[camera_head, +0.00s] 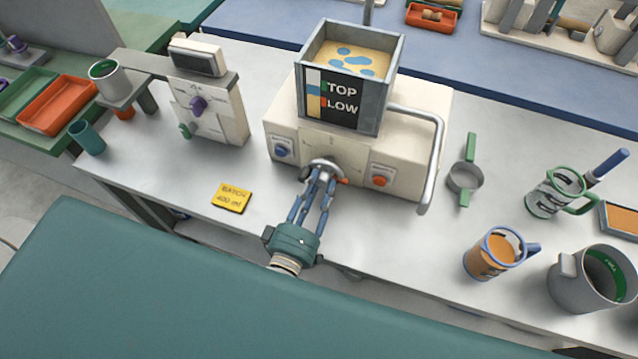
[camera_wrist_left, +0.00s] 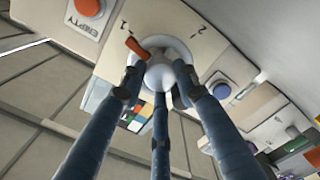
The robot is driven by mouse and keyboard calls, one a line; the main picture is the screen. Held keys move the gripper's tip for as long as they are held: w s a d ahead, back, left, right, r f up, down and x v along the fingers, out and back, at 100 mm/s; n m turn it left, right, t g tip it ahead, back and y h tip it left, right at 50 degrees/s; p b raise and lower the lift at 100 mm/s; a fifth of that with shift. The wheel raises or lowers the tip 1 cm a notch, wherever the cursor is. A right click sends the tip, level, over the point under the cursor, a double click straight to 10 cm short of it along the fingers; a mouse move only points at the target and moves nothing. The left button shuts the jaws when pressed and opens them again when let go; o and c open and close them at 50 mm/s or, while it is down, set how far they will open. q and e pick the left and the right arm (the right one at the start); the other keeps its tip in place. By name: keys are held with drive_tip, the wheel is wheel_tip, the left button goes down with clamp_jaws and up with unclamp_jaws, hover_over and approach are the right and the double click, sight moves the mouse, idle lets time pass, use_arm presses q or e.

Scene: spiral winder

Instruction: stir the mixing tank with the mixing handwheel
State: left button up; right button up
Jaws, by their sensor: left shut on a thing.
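The mixing tank (camera_head: 344,98) is an open grey box on the cream machine, with front labels TOP and LOW. It holds pale yellow contents with several blue patches. The small pale handwheel (camera_head: 327,164) is on the machine's front below the tank; it also shows in the left wrist view (camera_wrist_left: 163,68) with a red-orange pointer (camera_wrist_left: 137,47) beside it, near the marks 1 and 2. My left gripper (camera_head: 320,178) is shut on the handwheel, its blue fingers around the hub; the fingers (camera_wrist_left: 160,92) partly hide it in the wrist view. My right gripper is not in view.
A blue button (camera_head: 282,151) and an orange button (camera_head: 380,180) flank the handwheel. A bent grey pipe (camera_head: 436,150) stands off the machine's right side. A yellow batch card (camera_head: 232,197) lies front left. Jugs (camera_head: 494,254) and a grey pot (camera_head: 590,280) stand right.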

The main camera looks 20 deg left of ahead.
use_arm(q)
drive_tip(key=shift+w+a+r+m, duration=0.1)
drive_tip(key=shift+a+r+m, duration=0.05)
drive_tip(key=shift+a+m, duration=0.15)
drive_tip(key=o, duration=1.1)
drive_tip(key=shift+a, duration=0.1)
drive_tip(key=shift+s, duration=0.55)
drive_tip(key=s, duration=1)
drive_tip(key=shift+s+a, duration=0.2)
drive_tip(key=shift+s, duration=0.2)
